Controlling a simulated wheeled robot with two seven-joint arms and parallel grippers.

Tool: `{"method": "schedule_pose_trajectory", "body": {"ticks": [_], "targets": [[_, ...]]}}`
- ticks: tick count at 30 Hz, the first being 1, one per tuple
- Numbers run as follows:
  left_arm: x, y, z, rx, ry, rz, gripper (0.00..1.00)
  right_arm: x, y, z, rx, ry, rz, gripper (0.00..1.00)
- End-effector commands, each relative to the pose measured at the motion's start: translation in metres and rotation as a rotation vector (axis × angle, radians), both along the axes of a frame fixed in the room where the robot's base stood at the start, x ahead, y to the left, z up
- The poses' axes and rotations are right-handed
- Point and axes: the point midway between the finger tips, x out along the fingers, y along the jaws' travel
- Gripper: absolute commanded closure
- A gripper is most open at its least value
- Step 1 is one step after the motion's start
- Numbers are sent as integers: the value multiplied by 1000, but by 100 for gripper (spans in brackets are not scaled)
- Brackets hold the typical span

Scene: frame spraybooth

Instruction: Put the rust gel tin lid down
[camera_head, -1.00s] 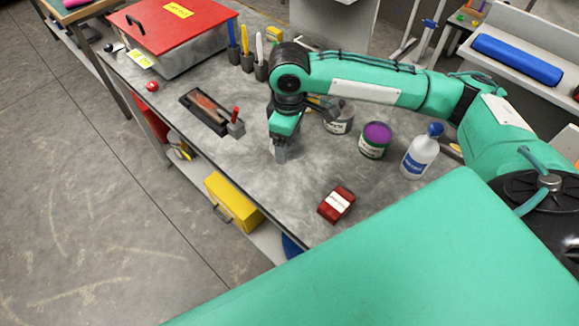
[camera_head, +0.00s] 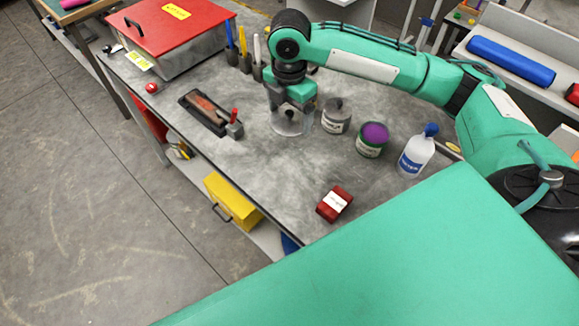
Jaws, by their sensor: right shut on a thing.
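My right gripper (camera_head: 291,121) is at the middle of the grey workbench (camera_head: 262,178), fingers pointing down. It is shut on a thin round grey lid (camera_head: 294,129), partly hidden by the fingers. The lid is at or just above the bench top; I cannot tell whether it touches. A grey tin (camera_head: 336,117) with a pale label stands upright just right of the gripper. A tin with a purple top (camera_head: 372,139) stands farther right. My left gripper is out of view.
A white bottle with a blue cap (camera_head: 416,153) stands right of the tins. A red block with a white label (camera_head: 334,204) lies near the front edge. A dark tray (camera_head: 207,113) and a red-lidded box (camera_head: 172,28) are to the left. The bench below the gripper is clear.

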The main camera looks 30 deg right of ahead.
Motion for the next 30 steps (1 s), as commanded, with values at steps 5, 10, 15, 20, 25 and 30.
{"method": "schedule_pose_trajectory", "body": {"ticks": [5, 10, 15, 20, 25, 30], "targets": [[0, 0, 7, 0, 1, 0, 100, -1, 0, -24, -1, 5, 15, 38], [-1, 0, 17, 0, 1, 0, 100, -1, 0, -69, 0, 7, 12, 38], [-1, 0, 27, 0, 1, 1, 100, -1, 0, -114, -1, 6, 12, 38], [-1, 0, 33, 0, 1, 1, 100, -1, 0, -145, -1, 4, 13, 38], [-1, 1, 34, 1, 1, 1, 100, 0, 0, -157, 0, 0, 12, 38], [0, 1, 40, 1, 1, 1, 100, -1, 0, -176, 0, 4, 13, 38]]}}
